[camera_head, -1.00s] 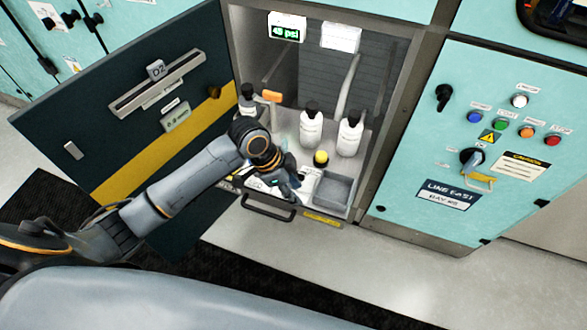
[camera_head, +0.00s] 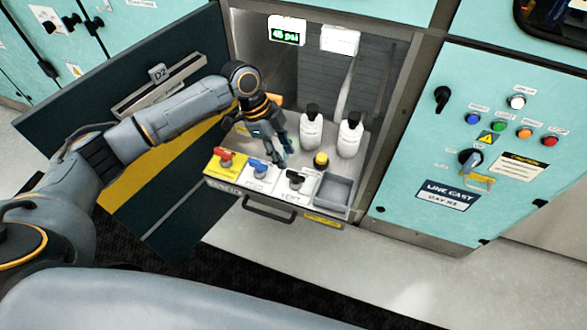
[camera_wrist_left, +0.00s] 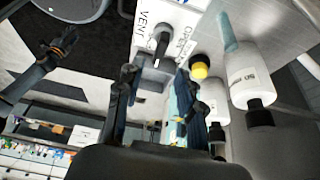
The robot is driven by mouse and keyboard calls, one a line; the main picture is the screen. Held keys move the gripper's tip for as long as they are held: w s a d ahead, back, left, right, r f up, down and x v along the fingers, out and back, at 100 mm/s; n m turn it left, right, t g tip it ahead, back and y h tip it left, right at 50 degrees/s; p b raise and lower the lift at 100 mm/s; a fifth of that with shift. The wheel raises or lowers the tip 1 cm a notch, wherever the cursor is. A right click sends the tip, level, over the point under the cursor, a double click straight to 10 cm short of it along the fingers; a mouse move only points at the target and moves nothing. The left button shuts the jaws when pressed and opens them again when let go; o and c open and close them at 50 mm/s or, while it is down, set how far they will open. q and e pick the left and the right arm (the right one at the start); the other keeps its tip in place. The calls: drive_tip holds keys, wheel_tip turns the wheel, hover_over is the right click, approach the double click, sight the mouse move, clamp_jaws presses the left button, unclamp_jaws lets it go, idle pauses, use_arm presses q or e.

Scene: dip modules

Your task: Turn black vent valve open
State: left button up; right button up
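The black vent valve (camera_head: 296,178) stands on a white panel marked VENT, at the right end of a row of three valves on the pulled-out shelf. In the left wrist view its black handle (camera_wrist_left: 162,42) shows beyond my fingertips; its exact setting is hard to tell. My left gripper (camera_head: 284,154) is above and just behind the valve, pointing down. In the wrist view its two fingers (camera_wrist_left: 160,92) are spread with nothing held, apart from the handle. My right arm and gripper (camera_wrist_left: 62,42) appear small at the left of the wrist view; its finger state is unclear.
A red valve (camera_head: 225,159) and a blue valve (camera_head: 259,168) are to the left. A yellow button (camera_head: 320,159), a grey bin (camera_head: 340,189) and white bottles (camera_head: 311,130) are close by. The dark open door (camera_head: 60,110) is at left. A psi display (camera_head: 287,33) hangs above.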

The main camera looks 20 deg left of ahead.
sight(295, 173)
use_arm(q)
drive_tip(key=x, duration=0.7)
drive_tip(key=shift+d+f, duration=0.1)
drive_tip(key=shift+f, duration=0.15)
clamp_jaws()
